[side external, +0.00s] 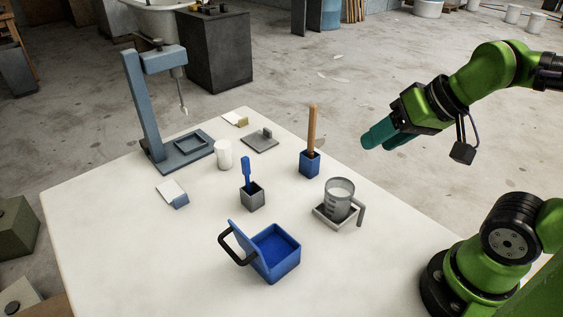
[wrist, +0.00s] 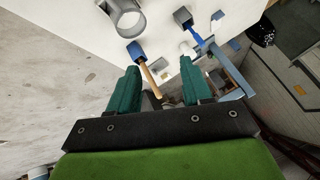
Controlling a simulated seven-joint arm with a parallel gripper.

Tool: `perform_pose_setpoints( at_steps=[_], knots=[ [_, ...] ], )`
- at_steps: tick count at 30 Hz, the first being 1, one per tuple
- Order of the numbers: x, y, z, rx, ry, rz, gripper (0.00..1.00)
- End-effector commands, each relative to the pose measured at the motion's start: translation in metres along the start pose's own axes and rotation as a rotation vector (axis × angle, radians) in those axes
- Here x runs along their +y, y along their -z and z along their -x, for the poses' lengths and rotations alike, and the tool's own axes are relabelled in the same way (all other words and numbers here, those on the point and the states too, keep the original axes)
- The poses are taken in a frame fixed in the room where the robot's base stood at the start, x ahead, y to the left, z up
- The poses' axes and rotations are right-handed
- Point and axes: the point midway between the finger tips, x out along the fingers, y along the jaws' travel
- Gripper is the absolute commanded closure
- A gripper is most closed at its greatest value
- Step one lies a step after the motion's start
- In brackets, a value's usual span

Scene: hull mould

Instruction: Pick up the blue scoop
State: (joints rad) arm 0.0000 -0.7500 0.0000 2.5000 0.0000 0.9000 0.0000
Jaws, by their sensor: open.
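The blue scoop (side external: 247,172) stands upright in a small grey square holder (side external: 252,199) near the middle of the table. Its lower end is hidden inside the holder. In the wrist view the scoop (wrist: 195,36) shows beyond my fingers, with its grey holder (wrist: 183,16) at the top. My gripper (side external: 372,138) is in the air past the table's right edge, well to the right of the scoop and higher. Its teal fingers are apart and empty in the wrist view (wrist: 160,80).
A wooden-handled tool (side external: 312,125) stands tall in a blue holder (side external: 310,163) between my gripper and the scoop. A clear measuring cup (side external: 338,196) sits on a grey tray. A blue lidded box (side external: 280,262) is in front. A white cylinder (side external: 223,154) and a grey-blue stand (side external: 145,110) are behind.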

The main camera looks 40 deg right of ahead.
Motion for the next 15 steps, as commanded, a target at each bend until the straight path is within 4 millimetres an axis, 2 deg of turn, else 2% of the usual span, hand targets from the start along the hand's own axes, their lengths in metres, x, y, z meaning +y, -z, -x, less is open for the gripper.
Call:
perform_pose_setpoints(
  at_steps=[8,11,13,15],
  knots=[
    [-0.001,-0.001,-0.001,-0.005,0.001,0.003,0.51],
    [-0.001,-0.005,-0.011,-0.053,-0.009,0.009,0.51],
    [-0.007,0.001,-0.020,-0.089,-0.016,0.021,0.51],
    [-0.018,0.015,-0.029,-0.128,-0.026,0.043,0.51]
  ],
)
